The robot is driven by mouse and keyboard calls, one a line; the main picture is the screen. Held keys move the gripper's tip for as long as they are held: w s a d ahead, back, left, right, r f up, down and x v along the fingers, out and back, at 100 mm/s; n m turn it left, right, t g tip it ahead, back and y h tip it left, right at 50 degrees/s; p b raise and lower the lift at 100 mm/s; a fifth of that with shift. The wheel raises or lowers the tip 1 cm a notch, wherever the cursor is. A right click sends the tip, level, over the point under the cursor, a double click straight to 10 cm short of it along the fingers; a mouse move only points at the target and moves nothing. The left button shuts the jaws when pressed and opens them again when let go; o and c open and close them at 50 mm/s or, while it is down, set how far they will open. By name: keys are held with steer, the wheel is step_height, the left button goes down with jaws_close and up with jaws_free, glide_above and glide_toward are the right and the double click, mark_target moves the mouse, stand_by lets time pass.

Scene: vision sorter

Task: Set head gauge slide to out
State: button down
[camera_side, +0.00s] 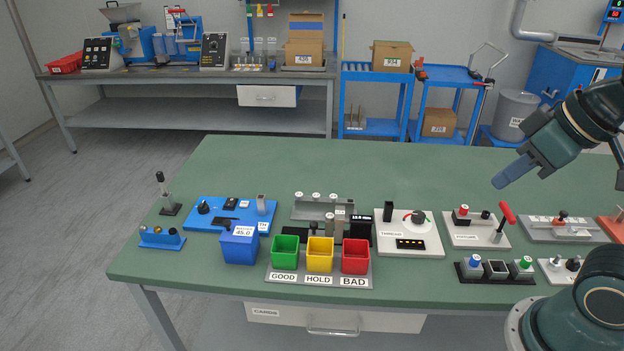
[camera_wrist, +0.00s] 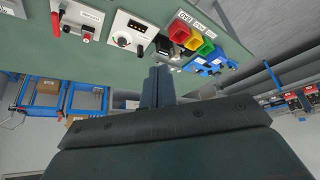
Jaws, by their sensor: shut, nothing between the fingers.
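My gripper (camera_side: 497,183) is shut and empty, raised above the right half of the green table. Its closed fingers also show in the wrist view (camera_wrist: 158,72). No label reading head gauge is legible. A grey fixture with a black display unit (camera_side: 360,226) stands behind the coloured bins and may be the gauge; its lower part is hidden by the bins. I cannot tell its slide's position. My gripper is well to the right of that fixture and touches nothing.
Green, yellow and red bins (camera_side: 355,256) stand at the front. A blue fixture (camera_side: 220,212) is on the left. A white thread panel (camera_side: 425,247), a white fixture with a red lever (camera_side: 506,212) and a black rack (camera_side: 496,270) stand on the right. The table's back half is clear.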

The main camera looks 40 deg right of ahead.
steer(key=c, duration=1.5)
jaws_free()
steer(key=shift+w, duration=0.1)
steer(key=shift+o, duration=1)
steer(key=shift+w+r, duration=0.15)
steer(key=w+a+n+g, duration=0.3)
steer(key=w, duration=1.5)
steer(key=w+a+f+n+g, duration=0.1)
steer(key=w+a+f, duration=0.1)
steer(key=w+f, duration=0.5)
steer(key=w+a+f+n+g, duration=0.1)
steer(key=w+a+f+n, duration=0.1)
steer(key=w+f, duration=0.5)
steer(key=shift+w+f+g, duration=0.3)
steer(key=shift+w, duration=0.8)
